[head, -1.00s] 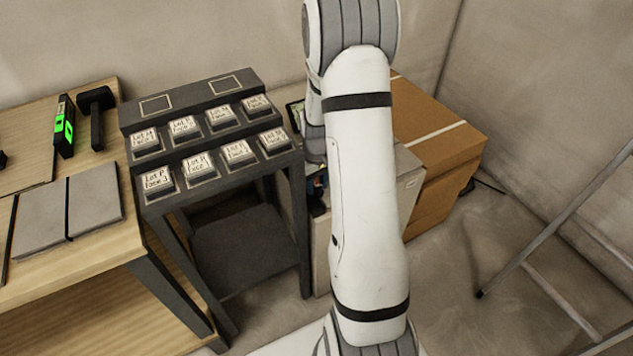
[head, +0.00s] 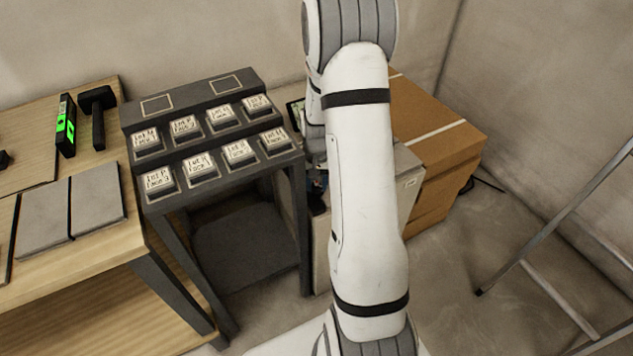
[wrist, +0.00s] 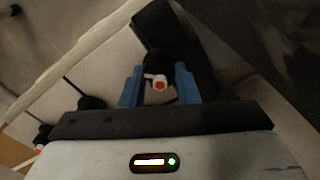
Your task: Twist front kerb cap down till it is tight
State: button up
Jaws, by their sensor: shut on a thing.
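In the wrist view my gripper (wrist: 158,86) has two blue fingers, one on each side of a dark round cap (wrist: 157,62). The fingers are shut on this cap. A short white stem with an orange end (wrist: 159,83) shows between the fingers, in front of the cap. How tight the cap sits cannot be seen.
The head view shows a dark rack (head: 215,128) of labelled blocks, a wooden bench (head: 110,245), cardboard boxes (head: 440,170) and a ladder (head: 530,240).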

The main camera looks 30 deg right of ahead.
dwell(0.3)
jog(key=o, duration=1)
